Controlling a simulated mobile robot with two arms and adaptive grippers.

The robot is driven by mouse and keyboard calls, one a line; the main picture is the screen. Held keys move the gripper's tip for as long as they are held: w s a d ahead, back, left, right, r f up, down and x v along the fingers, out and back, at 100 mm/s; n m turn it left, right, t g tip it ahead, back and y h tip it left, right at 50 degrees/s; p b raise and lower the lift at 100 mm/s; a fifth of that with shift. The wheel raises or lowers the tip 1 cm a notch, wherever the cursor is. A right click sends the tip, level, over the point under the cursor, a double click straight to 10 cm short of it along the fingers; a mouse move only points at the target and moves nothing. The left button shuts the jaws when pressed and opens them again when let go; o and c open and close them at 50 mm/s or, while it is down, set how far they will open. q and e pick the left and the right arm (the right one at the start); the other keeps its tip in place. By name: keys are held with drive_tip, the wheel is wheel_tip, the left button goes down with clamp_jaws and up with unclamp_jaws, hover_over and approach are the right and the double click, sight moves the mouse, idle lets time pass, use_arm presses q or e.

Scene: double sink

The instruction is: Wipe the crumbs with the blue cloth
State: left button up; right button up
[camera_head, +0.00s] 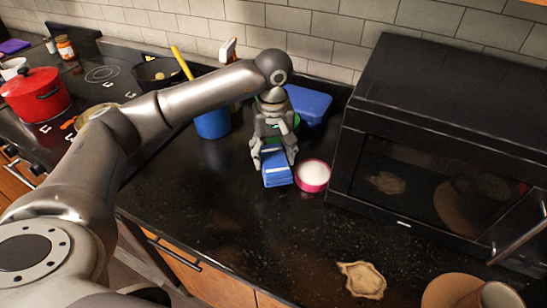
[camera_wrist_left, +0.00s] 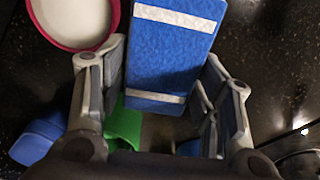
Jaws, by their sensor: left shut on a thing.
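The blue cloth (camera_head: 276,170), a folded block with white stripes, is between the fingers of my left gripper (camera_head: 273,158) over the counter. In the left wrist view the cloth (camera_wrist_left: 172,55) lies between the two fingers of this gripper (camera_wrist_left: 165,90), which is shut on it. I cannot tell whether the cloth touches the counter. A tan, irregular patch that looks like the crumbs (camera_head: 362,280) lies on the black counter near the front, to the right of and nearer than the cloth. My right gripper is not in view.
A pink bowl of white contents (camera_head: 313,176) stands close beside the cloth; it also shows in the wrist view (camera_wrist_left: 72,22). A black microwave (camera_head: 440,140) fills the right. A blue container (camera_head: 212,122) stands left. A brown plate (camera_head: 450,291) and mug (camera_head: 497,296) are at front right.

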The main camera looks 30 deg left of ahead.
use_arm(q)
drive_tip(key=shift+r, duration=0.5)
drive_tip(key=shift+r+p, duration=0.65)
drive_tip(key=shift+r, duration=0.9)
